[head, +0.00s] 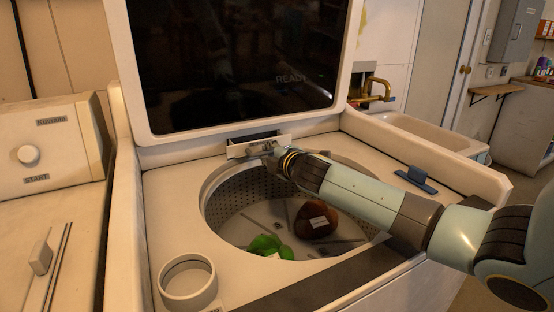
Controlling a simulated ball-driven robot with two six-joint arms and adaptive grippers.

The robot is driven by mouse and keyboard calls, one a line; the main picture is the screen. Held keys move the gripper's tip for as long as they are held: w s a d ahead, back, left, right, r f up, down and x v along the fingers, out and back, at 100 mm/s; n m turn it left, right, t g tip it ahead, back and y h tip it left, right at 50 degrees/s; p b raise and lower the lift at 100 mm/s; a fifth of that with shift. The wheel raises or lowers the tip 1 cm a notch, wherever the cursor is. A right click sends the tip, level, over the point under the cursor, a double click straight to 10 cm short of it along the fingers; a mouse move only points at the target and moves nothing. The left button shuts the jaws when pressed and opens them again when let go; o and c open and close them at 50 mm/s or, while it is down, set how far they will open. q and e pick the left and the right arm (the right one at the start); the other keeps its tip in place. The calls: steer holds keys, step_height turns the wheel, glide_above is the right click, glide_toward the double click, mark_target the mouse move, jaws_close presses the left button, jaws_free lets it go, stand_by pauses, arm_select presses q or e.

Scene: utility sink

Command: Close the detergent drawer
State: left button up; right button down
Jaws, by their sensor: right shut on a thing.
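The detergent drawer (240,149) is at the back of the washer top, below the dark screen. Its pale front stands out from a dark slot, so it is partly open. My right gripper (270,149) is at the right part of the drawer front and is shut on it; the wrist hides some of the contact. My right arm comes in from the right across the drum opening. My left gripper is not in view.
The open drum (225,195) holds a green item (266,246) and a brown item (316,220). A round cup (188,283) stands at the front left, and a blue handle (416,179) sits at the right. The raised lid with the dark screen (235,60) stands behind.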

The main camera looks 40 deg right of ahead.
steer(key=x, duration=0.4)
steer(key=shift+r, duration=0.45)
steer(key=shift+w, duration=0.1)
steer(key=c, duration=1.9)
jaws_free()
steer(key=o, duration=0.5)
steer(key=shift+w+d+f, duration=0.1)
steer(key=shift+w, duration=0.05)
steer(key=v, duration=1.2)
